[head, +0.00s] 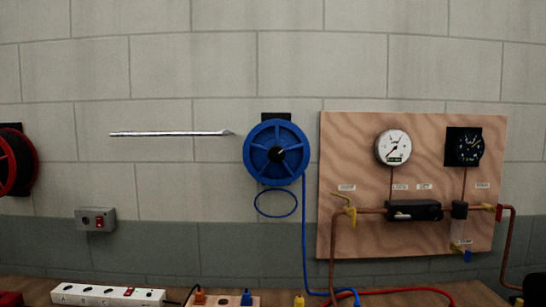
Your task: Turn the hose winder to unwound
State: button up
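A blue hose winder (259,169) with a spoked round face and a dark hub is mounted on the wall near the middle of the head view. A blue hose (305,235) runs from its right side down to the bench, and a blue loop (257,208) hangs just below the reel. A second, red winder (31,172) is cut off by the left edge. The frame does not show which one is meant or how much hose is on either drum. My gripper is not in view.
A wooden panel (345,135) with two gauges, copper pipes and valves is right of the blue winder. A thin pale bar (168,134) and a grey switch box (96,220) are on its left. The bench (465,290) holds a power strip (105,295), sockets and a red hose.

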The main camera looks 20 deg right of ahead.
aim_at(275, 152)
jog(key=z, duration=0.05)
jog(key=k, duration=0.55)
jog(key=u, duration=0.65)
jog(key=i, duration=1.2)
jog(key=u, duration=0.25)
